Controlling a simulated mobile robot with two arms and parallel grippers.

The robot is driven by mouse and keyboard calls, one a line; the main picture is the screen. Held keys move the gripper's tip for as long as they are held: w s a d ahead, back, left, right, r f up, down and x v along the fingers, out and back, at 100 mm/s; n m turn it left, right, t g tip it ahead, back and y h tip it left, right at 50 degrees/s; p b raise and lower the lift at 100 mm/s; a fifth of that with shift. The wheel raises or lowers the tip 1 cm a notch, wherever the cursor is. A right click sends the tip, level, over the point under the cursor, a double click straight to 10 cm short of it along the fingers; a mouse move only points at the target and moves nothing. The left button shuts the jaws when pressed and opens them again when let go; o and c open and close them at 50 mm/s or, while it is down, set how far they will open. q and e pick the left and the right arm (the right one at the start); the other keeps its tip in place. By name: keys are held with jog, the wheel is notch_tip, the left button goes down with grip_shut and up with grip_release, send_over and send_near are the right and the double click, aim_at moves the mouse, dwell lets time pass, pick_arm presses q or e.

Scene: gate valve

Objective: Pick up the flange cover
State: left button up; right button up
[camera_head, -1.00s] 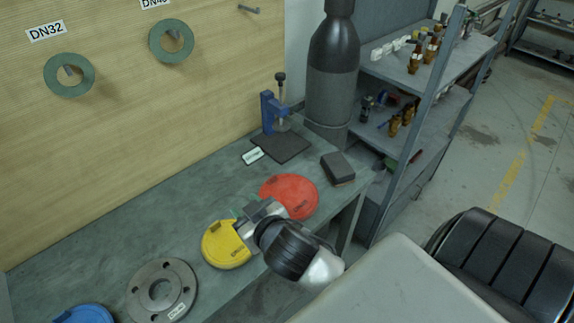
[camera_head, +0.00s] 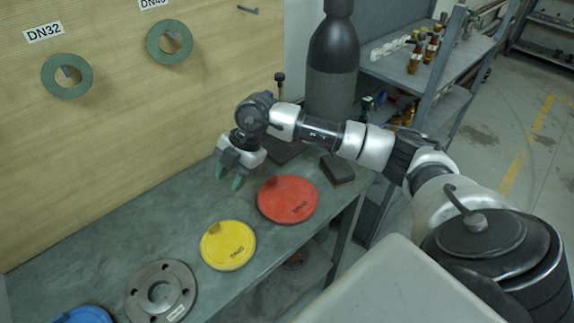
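Round flange covers lie on the grey-green workbench (camera_head: 130,218): a red one (camera_head: 288,200), a yellow one (camera_head: 229,245) and a blue one (camera_head: 84,315), cut off at the bottom edge. The frames do not show which cover the task means. A grey metal flange (camera_head: 160,291) with bolt holes lies between the yellow and blue covers. My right gripper (camera_head: 229,178) hangs above the bench, to the left of the red cover and behind the yellow one. Its green-tipped fingers point down, apart and empty. My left gripper is not in view.
Green ring gaskets (camera_head: 169,42) hang on the wooden wall panel. A dark block (camera_head: 337,168) lies at the bench's right end. A dark gas cylinder (camera_head: 331,70) and a shelf rack (camera_head: 405,72) stand beyond. The bench behind the covers is clear.

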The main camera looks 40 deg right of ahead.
jog(key=d+r+m+h, duration=0.25)
jog(key=d+h, duration=0.25)
jog(key=d, duration=0.6)
jog(key=g+p, duration=0.1)
send_over(272, 177)
jog(key=shift+m, duration=0.45)
notch_tip(272, 177, down, 6)
jog(key=shift+s+a, duration=0.1)
jog(key=shift+f+p, duration=0.3)
jog(key=shift+p, duration=0.15)
notch_tip(272, 177, down, 4)
jog(key=shift+r+p, duration=0.2)
jog(key=shift+p, duration=0.5)
jog(key=shift+f, duration=0.5)
grip_shut()
